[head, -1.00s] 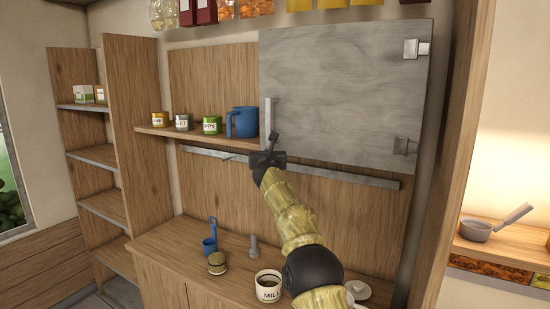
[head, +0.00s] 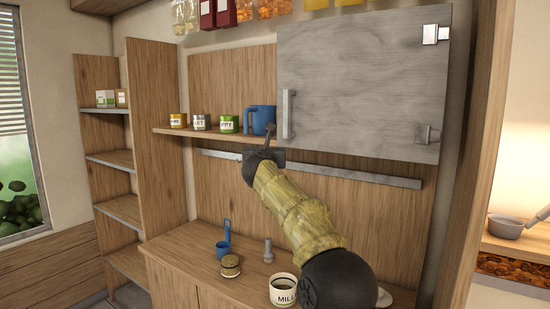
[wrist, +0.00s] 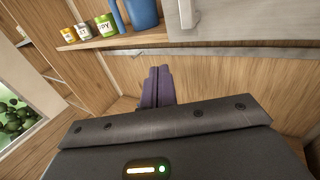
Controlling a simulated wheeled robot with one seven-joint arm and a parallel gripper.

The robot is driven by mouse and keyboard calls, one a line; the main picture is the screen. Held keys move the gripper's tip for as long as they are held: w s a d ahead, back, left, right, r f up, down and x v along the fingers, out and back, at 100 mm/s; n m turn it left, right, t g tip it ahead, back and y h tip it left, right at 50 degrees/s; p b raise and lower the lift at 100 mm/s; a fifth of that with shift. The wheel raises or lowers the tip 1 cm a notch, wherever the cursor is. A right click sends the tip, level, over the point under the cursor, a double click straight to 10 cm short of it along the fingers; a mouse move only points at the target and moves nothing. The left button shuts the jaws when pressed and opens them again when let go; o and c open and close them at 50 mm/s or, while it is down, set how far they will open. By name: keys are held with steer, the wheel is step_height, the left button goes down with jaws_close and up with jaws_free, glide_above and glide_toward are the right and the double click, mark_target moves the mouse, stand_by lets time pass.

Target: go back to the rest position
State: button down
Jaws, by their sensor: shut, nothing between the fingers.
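My gripper (head: 268,143) is in front of the wall rail, just below the shelf and left of the cabinet door's handle. In the wrist view its two dark fingers (wrist: 157,87) are pressed together with nothing between them. The cabinet door (head: 365,85) is shut, and its vertical handle (head: 288,114) is clear of my fingers as far as I can tell. My arm reaches up from the lower right and hides part of the counter and back panel.
A shelf (head: 190,133) holds a blue jug (head: 261,120) and several small labelled tins. On the counter (head: 185,248) stand a blue scoop (head: 224,240), a lidded jar (head: 231,266), a grey peg-like piece (head: 268,251) and a labelled pot (head: 283,291). A pan (head: 507,226) sits at right.

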steer(key=s+d+f+n+g+y, duration=0.1)
steer(key=s+f+n+g+y, duration=0.15)
steer(key=s+f+n, duration=0.7)
steer(key=s+d+f+n+g+y, duration=0.1)
steer(key=s+f+n+g+y, duration=0.3)
steer(key=f+n, duration=1)
steer(key=s+d+f+n+g+h, duration=0.1)
steer(key=s+d+f+n+g, duration=0.2)
steer(key=s+f, duration=0.3)
steer(key=s+d+f+n+g+h, duration=0.2)
steer(key=s+d+f+n, duration=0.2)
steer(key=s, duration=1.1)
steer(key=s+d+f+n+g+h, duration=0.1)
steer(key=s+d+f+n+g, duration=0.2)
steer(key=s+f+n, duration=0.4)
steer(key=s+f, duration=0.1)
steer(key=s, duration=0.3)
steer(key=shift+s+d+f+g, duration=0.15)
steer(key=shift+s+g, duration=0.2)
